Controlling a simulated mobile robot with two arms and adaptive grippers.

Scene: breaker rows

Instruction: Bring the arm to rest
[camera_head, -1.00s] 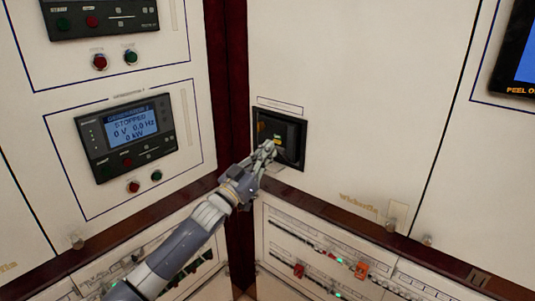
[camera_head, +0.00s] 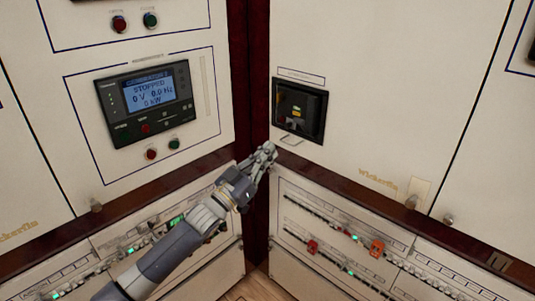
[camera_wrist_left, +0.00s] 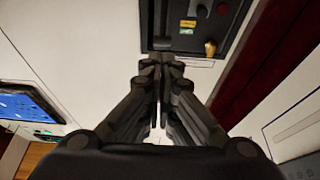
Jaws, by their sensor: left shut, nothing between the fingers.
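My left gripper (camera_head: 268,155) is shut and empty. In the head view it stands in front of the corner between the two cabinets, below and left of a black recessed breaker unit (camera_head: 299,110), apart from it. The wrist view shows the closed fingers (camera_wrist_left: 160,68) in the middle and the breaker unit (camera_wrist_left: 158,42) beyond them at the top, with a red button, a yellow label and a yellowish knob. My right gripper is in neither view.
A generator panel (camera_head: 149,102) on the left cabinet reads STOPPED, 0 V. Red and green buttons sit below it. A dark red ledge (camera_head: 335,183) runs under the upper doors. Rows of breakers (camera_head: 340,235) with orange-red pieces line the lower panels. Open space lies before the cabinets.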

